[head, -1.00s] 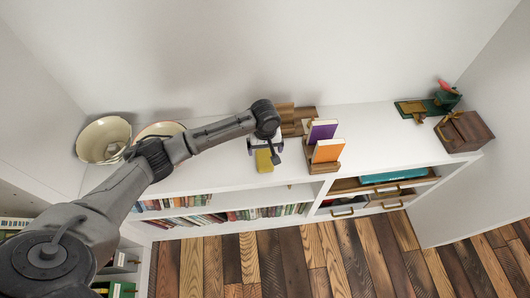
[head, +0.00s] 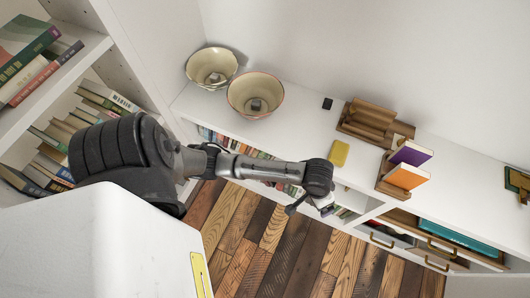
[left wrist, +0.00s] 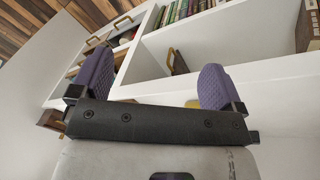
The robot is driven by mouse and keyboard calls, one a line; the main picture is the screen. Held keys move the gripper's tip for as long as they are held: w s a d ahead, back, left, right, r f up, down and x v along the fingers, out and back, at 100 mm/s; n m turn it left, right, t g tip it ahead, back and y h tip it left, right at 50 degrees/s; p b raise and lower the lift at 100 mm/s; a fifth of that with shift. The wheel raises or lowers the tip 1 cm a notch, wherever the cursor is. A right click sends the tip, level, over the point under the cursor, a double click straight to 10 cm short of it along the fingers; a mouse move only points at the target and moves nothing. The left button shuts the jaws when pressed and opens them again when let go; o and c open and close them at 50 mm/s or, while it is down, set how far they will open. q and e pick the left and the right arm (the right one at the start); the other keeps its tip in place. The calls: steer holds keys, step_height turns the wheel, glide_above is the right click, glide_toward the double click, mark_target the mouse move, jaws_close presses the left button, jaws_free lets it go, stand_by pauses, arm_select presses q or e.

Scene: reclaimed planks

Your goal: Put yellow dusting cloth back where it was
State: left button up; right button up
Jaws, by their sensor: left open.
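The yellow dusting cloth (head: 339,152) lies flat on the white shelf top (head: 300,135), left of the book holder, in the head view. My left gripper (head: 326,207) is in front of the shelf's front edge, apart from the cloth, and partly hidden by its own wrist. In the left wrist view its two purple-padded fingers (left wrist: 155,78) are spread with nothing held between them. A small yellowish patch shows beside one finger there; I cannot tell whether it is the cloth. My right gripper is not in view.
Two cream bowls (head: 255,94) stand at the left of the shelf top. A small dark block (head: 327,103), a wooden stand (head: 370,122) and a holder with purple and orange books (head: 408,176) are near the cloth. Open drawers (head: 430,243) jut out at lower right.

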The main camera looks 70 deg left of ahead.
arm_select(q)
steer(key=s+a+r+m+t+y, duration=0.1)
steer(key=s+a+r+m, duration=0.1)
steer(key=s, duration=1.4)
steer(key=shift+s+a+r+m+t, duration=0.3)
steer(key=shift+a+r+m+t, duration=0.1)
steer(key=shift+r+m, duration=0.25)
